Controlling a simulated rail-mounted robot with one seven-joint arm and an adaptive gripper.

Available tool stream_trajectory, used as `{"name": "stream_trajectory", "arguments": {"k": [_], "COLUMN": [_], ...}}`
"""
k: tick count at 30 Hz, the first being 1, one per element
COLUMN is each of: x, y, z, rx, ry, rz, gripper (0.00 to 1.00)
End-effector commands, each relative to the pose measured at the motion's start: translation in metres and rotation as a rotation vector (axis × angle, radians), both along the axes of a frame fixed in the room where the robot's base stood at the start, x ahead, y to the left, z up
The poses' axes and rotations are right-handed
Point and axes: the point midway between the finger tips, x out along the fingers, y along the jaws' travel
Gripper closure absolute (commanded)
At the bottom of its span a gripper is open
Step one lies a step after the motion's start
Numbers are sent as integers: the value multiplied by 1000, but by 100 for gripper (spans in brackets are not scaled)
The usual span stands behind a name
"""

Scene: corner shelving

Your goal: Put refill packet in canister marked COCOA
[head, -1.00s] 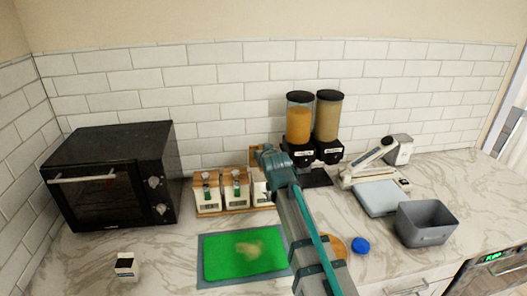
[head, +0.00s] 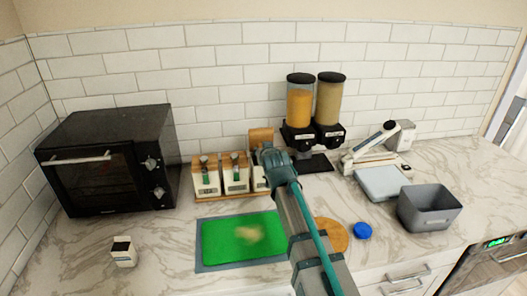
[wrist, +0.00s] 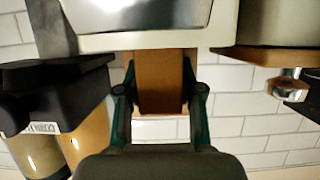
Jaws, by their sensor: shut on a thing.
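Several white canisters with wooden lids and front labels stand in a row on a wooden tray (head: 206,199): a left one (head: 206,180), a middle one (head: 236,178) and a right one (head: 258,183) partly behind my arm. The labels are too small to read.
A green board (head: 225,238) carries a blurred beige item (head: 247,233). A black oven (head: 105,160) stands left. Two dispensers (head: 300,105) stand behind my arm. A grey bin (head: 430,208), blue lid (head: 363,231) and round wooden piece (head: 332,235) are right. Counter between carton and board is clear.

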Motion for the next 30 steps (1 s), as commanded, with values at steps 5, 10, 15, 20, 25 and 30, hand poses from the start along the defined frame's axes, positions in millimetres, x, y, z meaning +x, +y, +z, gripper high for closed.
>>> {"name": "stream_trajectory", "arguments": {"k": [5,10,15,20,25,30], "x": [0,0,0,-6,-28,-58], "y": [0,0,0,-2,-7,-15], "z": [1,0,0,3,10,23], "rx": [0,0,0,0,0,1], "ry": [-1,0,0,-1,-1,-2], "rz": [0,0,0,0,0,1], "gripper": [47,34,34,34,34,34]}}
